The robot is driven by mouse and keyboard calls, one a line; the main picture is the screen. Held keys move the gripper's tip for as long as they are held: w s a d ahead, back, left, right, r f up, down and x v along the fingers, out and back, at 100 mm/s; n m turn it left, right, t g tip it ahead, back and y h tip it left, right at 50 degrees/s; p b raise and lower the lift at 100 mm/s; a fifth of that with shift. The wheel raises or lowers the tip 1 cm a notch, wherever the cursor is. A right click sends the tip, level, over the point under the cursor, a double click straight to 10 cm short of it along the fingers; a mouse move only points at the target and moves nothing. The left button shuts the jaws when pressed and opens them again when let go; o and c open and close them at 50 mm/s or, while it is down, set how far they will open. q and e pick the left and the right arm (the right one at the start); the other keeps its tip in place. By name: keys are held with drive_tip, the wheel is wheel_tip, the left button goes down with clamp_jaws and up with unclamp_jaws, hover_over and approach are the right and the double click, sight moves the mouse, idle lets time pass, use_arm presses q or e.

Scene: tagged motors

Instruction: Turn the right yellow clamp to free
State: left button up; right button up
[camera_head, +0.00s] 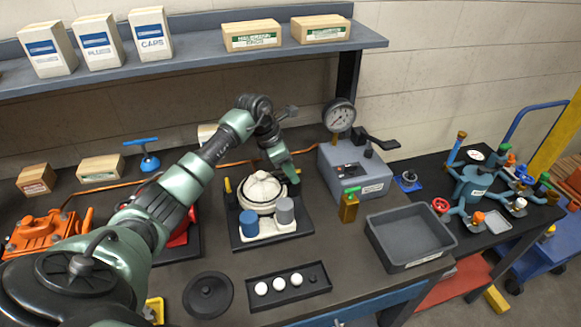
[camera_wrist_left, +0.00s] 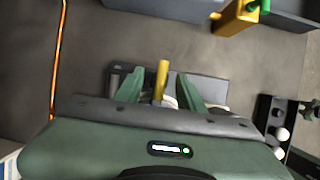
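A white round housing (camera_head: 262,190) sits on a dark square base plate (camera_head: 238,240), with a blue cylinder (camera_head: 249,223) and a grey cylinder (camera_head: 285,210) in front. A left yellow clamp (camera_head: 228,186) stands at the plate's left side. My left gripper (camera_head: 291,183) is over the right side of the housing and hides the right yellow clamp in the head view. In the left wrist view the right yellow clamp (camera_wrist_left: 162,80) stands between the open fingers of my left gripper (camera_wrist_left: 160,88), with a gap visible on both sides. My right gripper is not in view.
A grey gauge box (camera_head: 352,170) and a yellow block with a green top (camera_head: 349,207) stand right of the plate. A grey bin (camera_head: 447,247), a black tray (camera_head: 318,286) with white balls and a black disc (camera_head: 208,294) lie in front.

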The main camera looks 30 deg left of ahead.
use_arm(q)
clamp_jaws()
